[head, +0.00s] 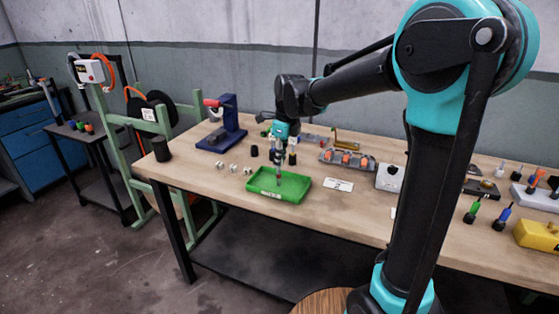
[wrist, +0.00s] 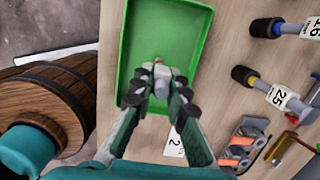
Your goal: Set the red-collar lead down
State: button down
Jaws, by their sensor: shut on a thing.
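My gripper (head: 278,160) is above the green tray (head: 262,192) on the wooden bench, pointing down. In the wrist view its fingers (wrist: 163,88) are shut on a grey lead end (wrist: 162,80) with a little red showing at its far side; this is the red-collar lead. The green tray (wrist: 135,45) lies under it and its visible floor looks empty. The lead hangs over the tray's near part; I cannot tell whether it touches the floor. Most of the lead is hidden by the fingers.
Leads tagged 16 (wrist: 265,27) and 25 (wrist: 262,88) lie right of the tray in the wrist view. A metal holder with orange parts (head: 346,159) and a white card (head: 338,184) are to the right. Small white blocks (head: 232,168) and a blue stand (head: 222,135) are left.

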jog(key=shift+f, duration=0.1)
jog(key=c, duration=1.5)
grip_release()
